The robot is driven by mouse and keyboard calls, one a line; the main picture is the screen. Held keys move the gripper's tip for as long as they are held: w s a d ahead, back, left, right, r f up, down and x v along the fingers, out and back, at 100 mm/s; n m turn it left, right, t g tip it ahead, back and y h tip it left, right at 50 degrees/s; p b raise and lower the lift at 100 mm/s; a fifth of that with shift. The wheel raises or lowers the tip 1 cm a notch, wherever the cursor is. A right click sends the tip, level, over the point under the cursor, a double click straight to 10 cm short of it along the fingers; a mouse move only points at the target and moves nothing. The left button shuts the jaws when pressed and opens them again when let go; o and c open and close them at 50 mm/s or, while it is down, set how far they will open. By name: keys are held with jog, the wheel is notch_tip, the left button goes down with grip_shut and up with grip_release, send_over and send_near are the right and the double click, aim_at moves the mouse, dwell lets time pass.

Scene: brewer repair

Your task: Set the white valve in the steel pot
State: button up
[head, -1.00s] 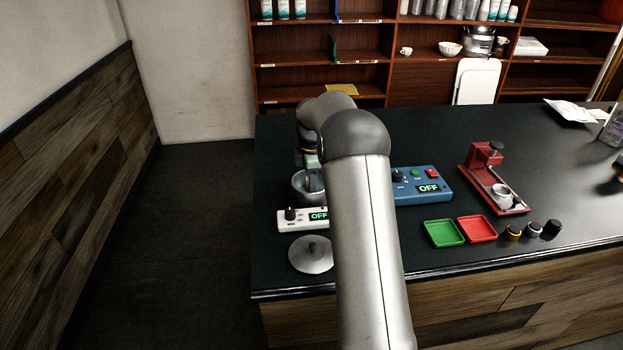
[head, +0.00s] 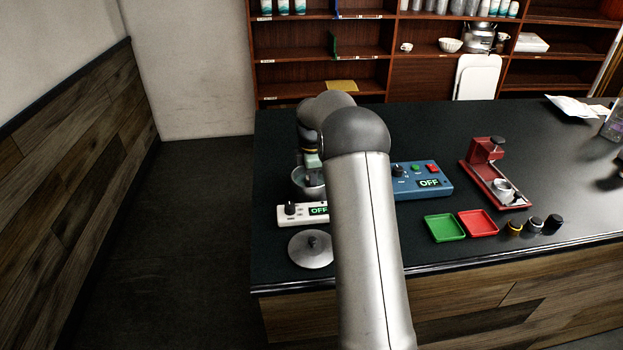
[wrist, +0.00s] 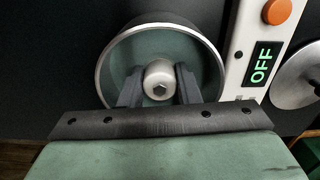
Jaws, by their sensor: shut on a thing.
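The steel pot (head: 299,188) stands on the dark counter, partly hidden behind my arm in the head view. In the wrist view the pot (wrist: 103,62) shows from above as a round vessel with a bright rim and a grey-green inside. My gripper (wrist: 159,88) is shut on the white valve (wrist: 159,79), a pale round piece with a hexagonal centre.
A white switch box (head: 300,214) reading OFF stands close in front of the pot. A round steel lid (head: 311,250) lies before it. A blue control box (head: 422,182), green tray (head: 444,228), red tray (head: 478,223) and red press (head: 488,175) stand right of my arm.

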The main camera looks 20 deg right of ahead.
jog(key=shift+f, duration=0.15)
jog(key=o, duration=1.5)
jog(key=shift+o, duration=0.2)
notch_tip(320, 180, up, 12)
jog(key=p, duration=0.8)
jog(key=shift+p, duration=0.35)
